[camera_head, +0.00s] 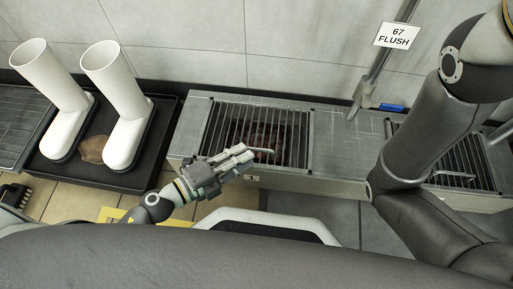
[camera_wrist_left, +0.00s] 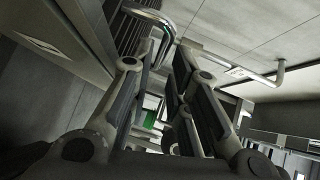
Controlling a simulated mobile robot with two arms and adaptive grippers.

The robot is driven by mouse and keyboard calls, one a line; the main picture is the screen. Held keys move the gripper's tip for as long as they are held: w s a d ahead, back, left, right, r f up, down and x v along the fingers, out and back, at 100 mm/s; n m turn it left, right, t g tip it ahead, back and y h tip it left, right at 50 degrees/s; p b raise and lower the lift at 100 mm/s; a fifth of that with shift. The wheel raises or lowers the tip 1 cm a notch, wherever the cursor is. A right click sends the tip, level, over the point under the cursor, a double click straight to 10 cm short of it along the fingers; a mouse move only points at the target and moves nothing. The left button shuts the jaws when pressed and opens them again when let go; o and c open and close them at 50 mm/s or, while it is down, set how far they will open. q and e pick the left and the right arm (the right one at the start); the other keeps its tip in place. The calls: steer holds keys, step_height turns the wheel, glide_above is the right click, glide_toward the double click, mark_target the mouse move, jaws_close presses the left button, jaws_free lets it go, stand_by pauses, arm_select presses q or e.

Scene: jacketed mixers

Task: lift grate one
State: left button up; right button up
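A dark barred grate (camera_head: 216,125) lies in the left opening of the grey metal channel. It looks seated level, with reddish-brown matter showing beneath its bars. Its bent metal handle (camera_head: 262,151) stands near its front middle. My left gripper (camera_head: 243,157) reaches over the grate's front edge, fingers pointing at the handle. In the left wrist view the handle (camera_wrist_left: 150,14) runs in between the parted fingertips (camera_wrist_left: 157,60); the fingers look open, and I cannot tell whether one touches it. My right arm shows at the right, but its gripper is out of view.
A second barred grate (camera_head: 474,160) with a handle lies to the right, partly behind my right arm. White boots (camera_head: 128,110) stand in a black tray (camera_head: 165,135) at left. A pipe with a "67 FLUSH" sign (camera_head: 396,36) and blue lever (camera_head: 391,107) rises behind the channel.

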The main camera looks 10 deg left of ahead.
mark_target(256, 149)
arm_select(q)
steer(key=shift+x, duration=2.45)
steer(key=shift+c, duration=0.2)
jaws_close()
